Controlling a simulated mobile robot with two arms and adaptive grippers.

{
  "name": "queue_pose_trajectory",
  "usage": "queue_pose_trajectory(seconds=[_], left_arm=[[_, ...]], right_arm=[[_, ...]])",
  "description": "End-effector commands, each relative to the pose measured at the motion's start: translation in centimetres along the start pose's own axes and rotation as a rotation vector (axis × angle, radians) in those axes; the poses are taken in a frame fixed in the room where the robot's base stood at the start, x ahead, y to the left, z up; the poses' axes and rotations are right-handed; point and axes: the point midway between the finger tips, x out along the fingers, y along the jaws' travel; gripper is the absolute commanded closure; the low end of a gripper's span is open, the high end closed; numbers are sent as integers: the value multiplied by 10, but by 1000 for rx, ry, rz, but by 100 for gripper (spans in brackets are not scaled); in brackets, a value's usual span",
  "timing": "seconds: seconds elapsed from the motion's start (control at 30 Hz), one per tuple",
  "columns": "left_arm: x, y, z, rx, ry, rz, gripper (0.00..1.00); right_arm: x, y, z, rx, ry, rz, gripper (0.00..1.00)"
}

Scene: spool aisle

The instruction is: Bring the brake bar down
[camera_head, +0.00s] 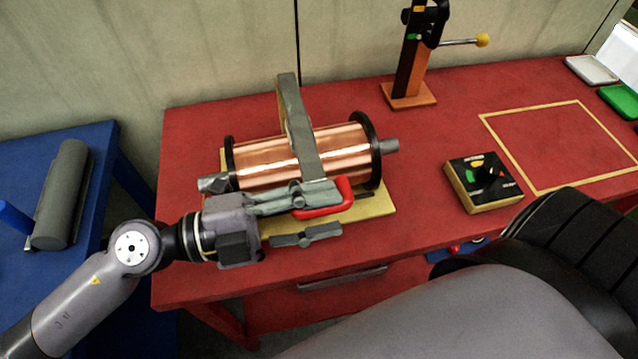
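The brake bar (303,130) is a flat grey bar that runs from the back across the copper-wound spool (252,160). A red loop handle (343,201) shows at its front end. I cannot tell whether the bar touches the copper. My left gripper (332,212) is at the handle from the left, its two fingers apart, one over the bar's front end and the other below the handle. The fingers hide part of the handle, and I see no grip on it. My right gripper is not in view.
The spool sits on a yellowish base (378,207) on the red table (420,130). A switch box (466,195) with a black knob is to the right. A lever stand (409,75) is at the back. A yellow outlined area (560,145) is empty. A blue table (85,215) stands left.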

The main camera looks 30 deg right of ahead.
Motion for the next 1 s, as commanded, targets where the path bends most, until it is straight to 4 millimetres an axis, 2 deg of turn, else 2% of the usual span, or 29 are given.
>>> queue_pose_trajectory(seconds=[0.17,0.27,0.7,0.83,1.0], left_arm=[[-2,-1,2,1,-4,-1,65],[-11,-1,2,0,-6,-2,65],[-98,1,2,-3,-10,-1,65],[-113,1,1,-1,-6,0,65],[-121,1,0,0,-3,-1,65]], right_arm=[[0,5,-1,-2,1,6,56],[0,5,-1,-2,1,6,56],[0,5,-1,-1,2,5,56],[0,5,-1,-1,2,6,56],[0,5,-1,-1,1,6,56]])
